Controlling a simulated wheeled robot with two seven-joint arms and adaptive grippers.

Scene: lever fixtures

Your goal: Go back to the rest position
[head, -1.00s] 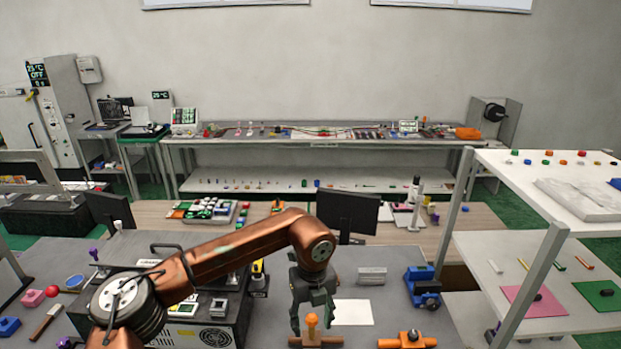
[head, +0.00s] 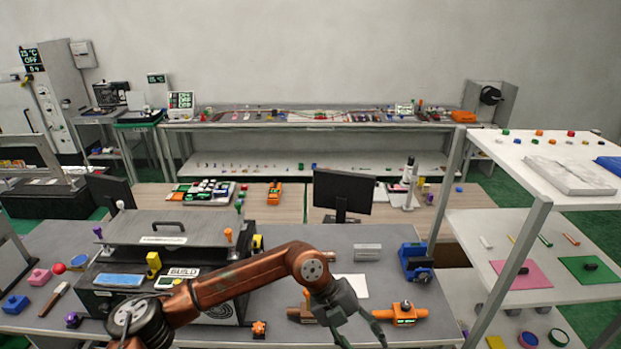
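My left arm comes in from the lower left. Its gripper (head: 358,334) hangs low at the front of the grey workbench (head: 385,265), with its dark fingers spread and nothing seen between them. My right gripper is not in view.
A grey machine (head: 165,235) with levers stands left of centre, partly behind my arm. A blue vise (head: 416,262) and a grey block (head: 368,253) are behind the gripper. A white shelf unit (head: 515,222) stands at the right. Bench surface between vise and machine is partly clear.

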